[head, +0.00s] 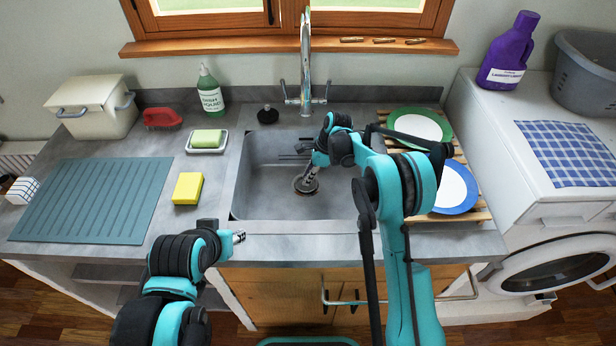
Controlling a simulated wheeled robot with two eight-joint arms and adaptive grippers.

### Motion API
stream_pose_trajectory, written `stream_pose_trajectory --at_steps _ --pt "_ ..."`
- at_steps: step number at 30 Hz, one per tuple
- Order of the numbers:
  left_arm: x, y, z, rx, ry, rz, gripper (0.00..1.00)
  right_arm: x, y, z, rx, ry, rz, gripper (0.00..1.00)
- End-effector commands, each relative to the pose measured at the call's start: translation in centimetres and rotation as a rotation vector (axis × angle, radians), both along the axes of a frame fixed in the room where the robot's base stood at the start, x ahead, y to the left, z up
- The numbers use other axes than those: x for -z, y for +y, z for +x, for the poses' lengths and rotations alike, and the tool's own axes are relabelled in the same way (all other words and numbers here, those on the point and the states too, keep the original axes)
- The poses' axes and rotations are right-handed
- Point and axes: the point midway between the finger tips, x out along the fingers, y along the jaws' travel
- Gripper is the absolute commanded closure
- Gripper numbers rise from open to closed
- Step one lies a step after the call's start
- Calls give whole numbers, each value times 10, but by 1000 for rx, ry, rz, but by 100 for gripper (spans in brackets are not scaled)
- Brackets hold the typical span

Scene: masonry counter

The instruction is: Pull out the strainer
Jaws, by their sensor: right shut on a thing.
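The strainer (299,186) is a small round metal piece at the drain in the floor of the grey sink (257,190). My right gripper (309,182) reaches down into the sink from the right and is shut on the strainer; its fingers hide part of it. I cannot tell whether the strainer is lifted off the drain.
The faucet (306,60) rises behind the sink. A dish rack with plates (482,213) is right of it. A yellow sponge (187,188), soap dish (207,149), green bottle (210,92) and black stopper (268,115) are near the sink's left side and back. The blue-grey mat (95,200) is clear.

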Motion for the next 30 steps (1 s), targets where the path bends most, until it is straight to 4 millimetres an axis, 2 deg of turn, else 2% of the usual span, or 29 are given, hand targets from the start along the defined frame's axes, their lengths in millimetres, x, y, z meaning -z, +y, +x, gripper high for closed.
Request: stream_pose_trajectory --at_steps 18,30 --pt "-10 0 0 0 0 0 60 -17 0 0 0 0 0 100" --pt "-10 0 0 0 0 0 60 -18 0 0 0 0 0 100"
